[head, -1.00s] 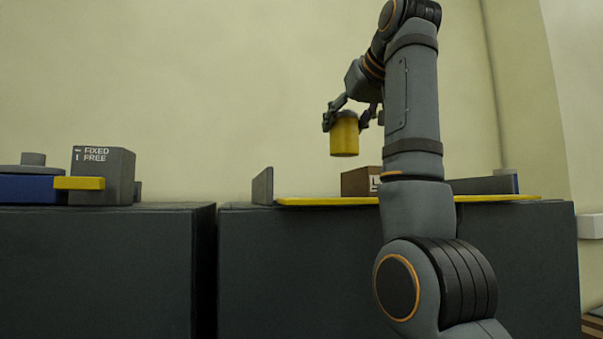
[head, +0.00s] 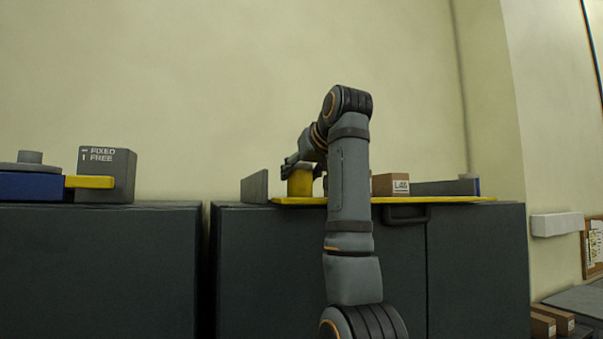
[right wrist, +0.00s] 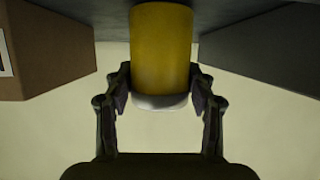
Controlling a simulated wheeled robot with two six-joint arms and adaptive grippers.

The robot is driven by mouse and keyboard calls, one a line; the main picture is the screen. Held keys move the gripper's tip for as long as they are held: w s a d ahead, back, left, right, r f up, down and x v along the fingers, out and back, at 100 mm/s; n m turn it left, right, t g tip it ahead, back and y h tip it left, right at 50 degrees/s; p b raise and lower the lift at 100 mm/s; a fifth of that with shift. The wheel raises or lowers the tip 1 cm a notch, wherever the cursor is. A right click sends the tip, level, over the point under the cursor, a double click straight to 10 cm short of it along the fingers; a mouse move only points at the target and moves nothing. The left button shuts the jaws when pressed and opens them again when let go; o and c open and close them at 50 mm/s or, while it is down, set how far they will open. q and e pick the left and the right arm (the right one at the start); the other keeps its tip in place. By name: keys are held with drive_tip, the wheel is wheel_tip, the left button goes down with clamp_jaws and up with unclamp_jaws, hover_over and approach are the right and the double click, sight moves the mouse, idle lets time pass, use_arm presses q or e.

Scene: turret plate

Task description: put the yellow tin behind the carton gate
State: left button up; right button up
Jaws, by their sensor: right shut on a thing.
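The yellow tin (head: 300,183) is low over the yellow-edged plate (head: 440,200), near its left end. My right gripper (head: 304,168) is shut on the tin; my arm hides part of both. In the right wrist view the tin (right wrist: 161,50) sits between the two fingers (right wrist: 160,90), and its end lies close to the dark grey surface. I cannot tell whether it touches the plate. A brown carton (head: 390,184) with a white label stands to the right of my arm; a carton side also shows in the right wrist view (right wrist: 50,50). My left gripper is not in view.
A grey upright panel (head: 255,187) stands left of the tin; a long low grey block (head: 445,187) lies right of the carton. On the left cabinet are a grey block marked FIXED and FREE (head: 107,175) and a yellow bar (head: 89,182). A gap separates the cabinets.

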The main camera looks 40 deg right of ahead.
drive_tip(key=shift+s+d+f, duration=0.15)
drive_tip(key=shift+d+f, duration=0.05)
drive_tip(key=shift+d, duration=0.05)
drive_tip(key=o, duration=1.2)
drive_tip(key=shift+d+f, duration=0.15)
drive_tip(key=shift+d, duration=0.1)
drive_tip(key=shift+o, duration=1.4)
drive_tip(key=shift+w, duration=0.2)
drive_tip(key=shift+o, duration=0.9)
drive_tip(key=shift+w+a, duration=0.1)
drive_tip(key=shift+w, duration=0.05)
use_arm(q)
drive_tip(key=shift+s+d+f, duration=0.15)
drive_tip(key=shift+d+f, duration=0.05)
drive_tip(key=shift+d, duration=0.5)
use_arm(e)
drive_tip(key=shift+a, duration=0.15)
